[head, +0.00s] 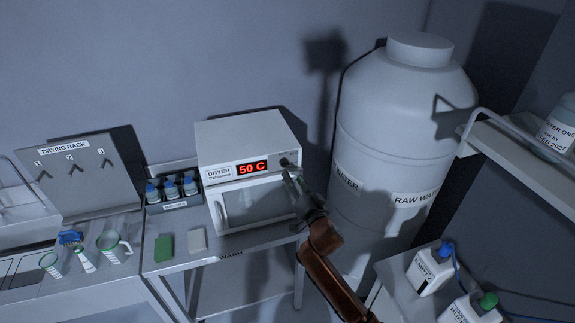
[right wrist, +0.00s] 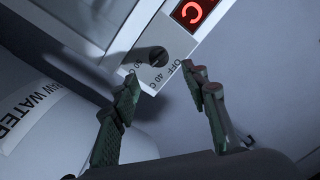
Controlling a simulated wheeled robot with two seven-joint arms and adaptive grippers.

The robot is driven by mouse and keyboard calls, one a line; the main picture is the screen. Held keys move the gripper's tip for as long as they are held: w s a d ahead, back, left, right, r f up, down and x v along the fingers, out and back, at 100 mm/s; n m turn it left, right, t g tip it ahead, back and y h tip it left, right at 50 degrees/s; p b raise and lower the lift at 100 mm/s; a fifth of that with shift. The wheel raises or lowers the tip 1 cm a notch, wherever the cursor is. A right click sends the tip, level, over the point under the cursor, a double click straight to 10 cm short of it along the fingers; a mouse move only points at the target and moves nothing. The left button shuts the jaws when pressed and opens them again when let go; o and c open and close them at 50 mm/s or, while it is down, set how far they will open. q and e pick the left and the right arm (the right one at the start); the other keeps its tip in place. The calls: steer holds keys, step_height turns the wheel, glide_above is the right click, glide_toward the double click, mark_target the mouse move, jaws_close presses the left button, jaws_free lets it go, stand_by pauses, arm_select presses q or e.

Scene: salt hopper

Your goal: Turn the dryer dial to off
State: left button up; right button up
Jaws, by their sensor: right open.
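The dryer (head: 248,140) is a white box on the bench, with a red display reading 50 C. Its dark round dial (head: 284,162) is at the right end of the front panel. In the right wrist view the dial (right wrist: 158,56) has marks around it, with OFF and 40 C readable. My right gripper (head: 291,174) is just in front of and below the dial. In the right wrist view the gripper (right wrist: 160,86) is open, its green-grey fingers on either side of the dial's line and apart from it. My left gripper is not in view.
A large raw water tank (head: 392,140) stands close to the right of the dryer. A bottle rack (head: 175,203) is left of it, with green (head: 165,247) and white (head: 197,240) blocks in front. A drying rack (head: 78,178) and a shelf (head: 530,170) flank the scene.

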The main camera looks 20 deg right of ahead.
mark_target(286, 166)
steer(key=w, duration=0.7)
steer(key=shift+w+a+f+p, duration=0.1)
steer(key=shift+w+a+p, duration=0.05)
steer(key=shift+a+p, duration=0.15)
steer(key=shift+c, duration=0.5)
jaws_close()
